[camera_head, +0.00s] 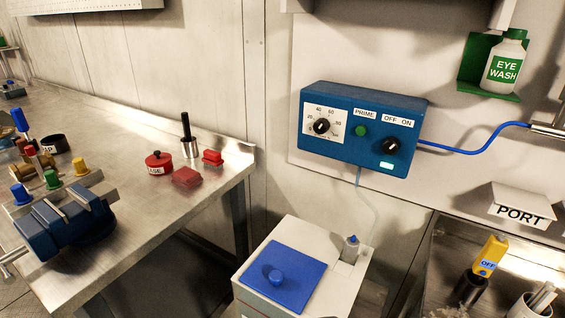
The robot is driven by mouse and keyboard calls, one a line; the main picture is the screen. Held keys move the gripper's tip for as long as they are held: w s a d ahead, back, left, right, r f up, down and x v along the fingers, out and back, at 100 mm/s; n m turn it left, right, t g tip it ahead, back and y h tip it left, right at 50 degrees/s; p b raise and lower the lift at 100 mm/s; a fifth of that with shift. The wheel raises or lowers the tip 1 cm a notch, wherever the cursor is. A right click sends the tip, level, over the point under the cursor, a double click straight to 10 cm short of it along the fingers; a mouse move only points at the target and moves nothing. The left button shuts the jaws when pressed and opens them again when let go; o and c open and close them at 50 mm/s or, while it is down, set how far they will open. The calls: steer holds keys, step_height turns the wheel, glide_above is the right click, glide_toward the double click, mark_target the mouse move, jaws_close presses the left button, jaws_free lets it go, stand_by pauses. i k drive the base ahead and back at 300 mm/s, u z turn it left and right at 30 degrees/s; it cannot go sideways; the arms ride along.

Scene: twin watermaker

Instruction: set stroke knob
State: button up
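The stroke knob (322,126) is a black round knob on a white dial plate with numbers around it. It sits at the left of a blue control box (345,150) on the wall, near the middle of the view. A green button (361,130) under a PRIME label and a black OFF/ON switch (391,146) are to its right. A lit pale green indicator (387,165) is below the switch. The knob's exact setting is too small to read. My gripper is not in view.
Below the box stands a white tank (325,240) with a blue lid (283,271). A metal bench (130,225) with a blue vise (65,225) is at left. A blue cable (460,148) runs right from the box. An eye wash bottle (503,62) hangs upper right.

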mark_target(321, 126)
steer(key=u, duration=0.25)
steer(key=k, duration=0.2)
steer(key=z, duration=0.9)
steer(key=i, duration=1.05)
steer(key=u, duration=0.2)
